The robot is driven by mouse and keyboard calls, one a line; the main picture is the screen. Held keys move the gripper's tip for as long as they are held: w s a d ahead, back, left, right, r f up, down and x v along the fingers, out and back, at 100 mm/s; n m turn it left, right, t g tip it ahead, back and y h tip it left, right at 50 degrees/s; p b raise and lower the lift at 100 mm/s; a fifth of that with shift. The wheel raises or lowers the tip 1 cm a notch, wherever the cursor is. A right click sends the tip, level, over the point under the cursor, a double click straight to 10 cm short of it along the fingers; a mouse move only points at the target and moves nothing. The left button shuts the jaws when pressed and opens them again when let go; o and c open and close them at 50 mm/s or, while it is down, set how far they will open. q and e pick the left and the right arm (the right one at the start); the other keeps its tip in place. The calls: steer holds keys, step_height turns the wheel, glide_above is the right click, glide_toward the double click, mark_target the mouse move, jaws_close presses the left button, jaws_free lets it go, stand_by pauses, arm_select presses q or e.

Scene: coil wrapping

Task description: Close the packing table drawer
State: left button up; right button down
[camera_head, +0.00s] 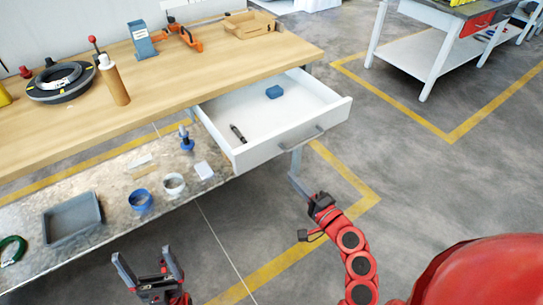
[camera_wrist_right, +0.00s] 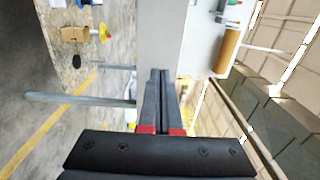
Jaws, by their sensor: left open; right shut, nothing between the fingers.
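The packing table drawer (camera_head: 270,110) is pulled well out from under the wooden tabletop. Its white front panel (camera_head: 293,140) carries a grey bar handle (camera_head: 303,139). A blue block and a small dark tool lie inside. My right gripper (camera_head: 318,199) is shut and empty, below and in front of the drawer front, apart from it in the head view. Its closed black fingers also show in the right wrist view (camera_wrist_right: 163,75), pointing towards a pale panel; contact cannot be told. My left gripper (camera_head: 143,256) is open and empty, low in front of the lower shelf, away from the drawer.
The wooden tabletop (camera_head: 170,75) holds a black coil, a brown roll and orange tools. The lower shelf (camera_head: 110,205) carries a grey bin (camera_head: 72,219), cups and small items. A table leg stands behind my right gripper. Floor in front of the drawer is clear. Another table stands back right.

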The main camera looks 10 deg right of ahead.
mark_target(267, 151)
steer(key=p+x, duration=0.1)
steer(key=x, duration=0.9)
steer(key=shift+w, duration=0.1)
steer(key=shift+w+f, duration=0.1)
steer(key=shift+w, duration=0.05)
steer(key=shift+a, duration=0.1)
